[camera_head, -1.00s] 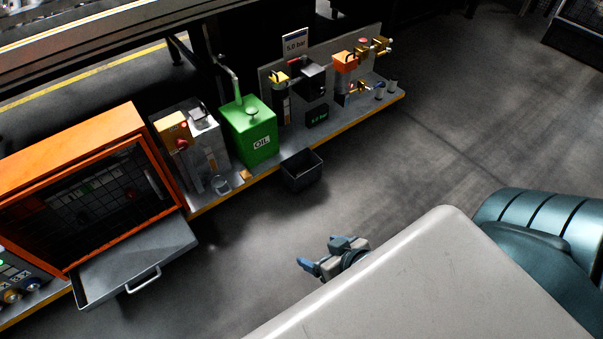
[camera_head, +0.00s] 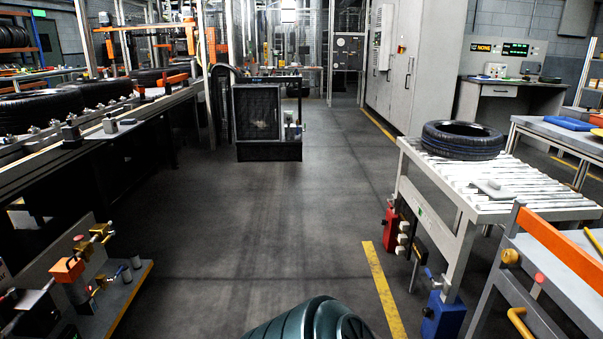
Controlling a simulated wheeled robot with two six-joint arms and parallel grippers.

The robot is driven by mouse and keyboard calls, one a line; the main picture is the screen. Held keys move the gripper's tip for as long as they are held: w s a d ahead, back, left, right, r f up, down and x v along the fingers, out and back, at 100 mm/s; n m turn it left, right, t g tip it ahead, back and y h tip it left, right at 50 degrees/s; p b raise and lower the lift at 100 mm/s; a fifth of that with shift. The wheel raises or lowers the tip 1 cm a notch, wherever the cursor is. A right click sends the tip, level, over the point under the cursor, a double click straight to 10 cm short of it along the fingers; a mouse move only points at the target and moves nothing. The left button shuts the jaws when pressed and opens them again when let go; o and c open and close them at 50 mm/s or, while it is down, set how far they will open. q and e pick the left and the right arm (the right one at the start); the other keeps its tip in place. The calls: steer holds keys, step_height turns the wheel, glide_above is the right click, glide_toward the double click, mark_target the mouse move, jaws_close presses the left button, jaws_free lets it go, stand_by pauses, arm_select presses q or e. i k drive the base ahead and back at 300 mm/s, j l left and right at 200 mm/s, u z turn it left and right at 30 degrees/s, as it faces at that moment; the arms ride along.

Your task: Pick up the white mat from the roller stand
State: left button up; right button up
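The roller stand (camera_head: 412,158) is at the right, a pale table with a bed of white rollers. A small flat pale piece (camera_head: 494,188) lies on the rollers near the front right, with a small raised part on top. It may be the white mat, but I cannot tell for sure. A black tyre (camera_head: 462,140) lies flat behind it on the same rollers. Neither of my grippers is in view. Only a teal part of my own body shows at the bottom edge.
Open grey floor (camera_head: 250,220) runs ahead between the conveyor (camera_head: 100,125) at the left and the stand. A dark cabinet (camera_head: 257,115) stands far ahead. An orange-railed cart (camera_head: 560,245) is at the front right. A low bench with fittings (camera_head: 125,290) is at the lower left.

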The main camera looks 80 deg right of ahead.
mark_target(492, 190)
steer(key=z, duration=3.8)
steer(key=i+j+z, duration=0.15)
steer(key=z, duration=0.2)
steer(key=i, duration=0.1)
